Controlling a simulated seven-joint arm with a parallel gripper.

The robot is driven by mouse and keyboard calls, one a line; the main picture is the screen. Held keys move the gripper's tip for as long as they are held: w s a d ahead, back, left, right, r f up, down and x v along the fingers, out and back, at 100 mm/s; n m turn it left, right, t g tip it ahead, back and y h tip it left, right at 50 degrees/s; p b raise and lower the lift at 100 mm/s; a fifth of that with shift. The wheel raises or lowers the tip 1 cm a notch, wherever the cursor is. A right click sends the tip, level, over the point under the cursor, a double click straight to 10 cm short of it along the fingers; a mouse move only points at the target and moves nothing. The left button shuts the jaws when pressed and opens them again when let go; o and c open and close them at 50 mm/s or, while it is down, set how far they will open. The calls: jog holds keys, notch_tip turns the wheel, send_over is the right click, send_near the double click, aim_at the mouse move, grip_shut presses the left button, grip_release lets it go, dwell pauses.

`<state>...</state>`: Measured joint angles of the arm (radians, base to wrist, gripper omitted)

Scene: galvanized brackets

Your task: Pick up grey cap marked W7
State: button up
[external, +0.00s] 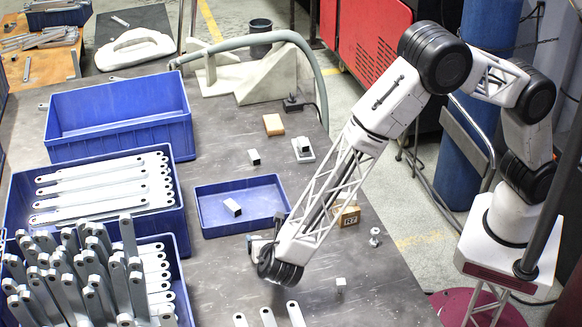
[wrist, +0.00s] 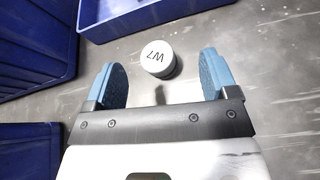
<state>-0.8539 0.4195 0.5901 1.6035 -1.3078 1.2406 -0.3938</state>
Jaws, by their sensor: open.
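The grey cap marked W7 (wrist: 158,58) stands on the grey table in the wrist view, its round pale top facing up and its dark lettering upside down. My gripper (wrist: 163,76) is open, with one blue-padded finger to the left of the cap and one to the right. The cap shows between and slightly beyond the fingertips, with a gap on both sides; nothing is held. In the external view my gripper (external: 268,262) is low over the table, just in front of the small blue tray (external: 243,186). I cannot make out the cap there.
Deep blue bins (external: 120,118) stand along the left, some full of galvanized brackets (external: 105,185). A wooden block (external: 347,215) and a bolt (external: 375,237) lie to the right of my gripper. Brackets (external: 268,317) lie at the front edge. Bare table shows at the right.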

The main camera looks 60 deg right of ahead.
jog(key=shift+s+a+f+n+t, duration=0.25)
jog(key=shift+a+f+n+t, duration=0.2)
jog(key=shift+a+f, duration=0.6)
jog(key=shift+x, duration=1.3)
jog(key=shift+x, duration=2.6)
jog(key=shift+s, duration=0.1)
